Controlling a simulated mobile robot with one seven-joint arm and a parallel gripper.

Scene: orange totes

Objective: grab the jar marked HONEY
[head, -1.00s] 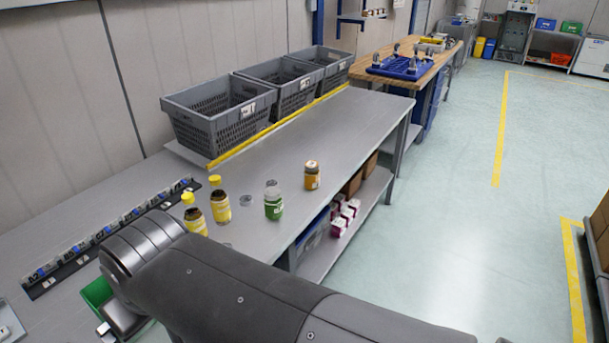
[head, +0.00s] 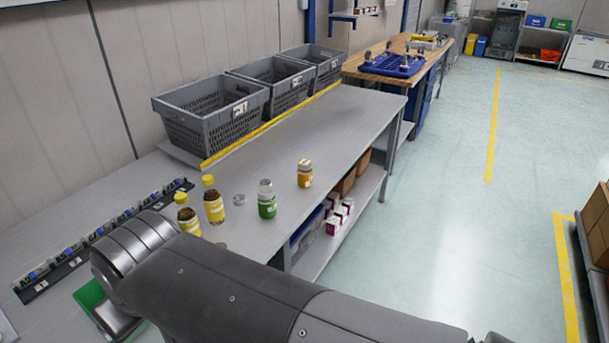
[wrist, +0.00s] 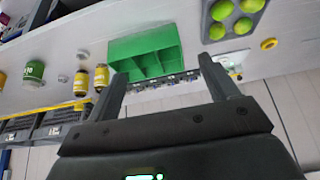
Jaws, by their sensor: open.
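Several jars stand on the grey bench in the head view. Two have dark contents, yellow labels and yellow lids: a nearer jar (head: 188,223) and a farther jar (head: 214,208). A green jar (head: 267,206) and an orange jar (head: 304,177) stand to their right. No label reads clearly as HONEY. In the wrist view, my gripper (wrist: 163,70) is open and empty, its fingers apart in front of a green compartment box (wrist: 145,52). The two yellow-labelled jars (wrist: 101,76) and the green jar (wrist: 33,76) are left of the fingers. The head view hides my gripper.
Grey crates (head: 212,112) stand along the back of the bench behind a yellow strip. A dark label rail (head: 105,238) lies at left. A small clear lid (head: 239,199) lies between jars. A tray of green round things (wrist: 232,15) shows at upper right in the wrist view.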

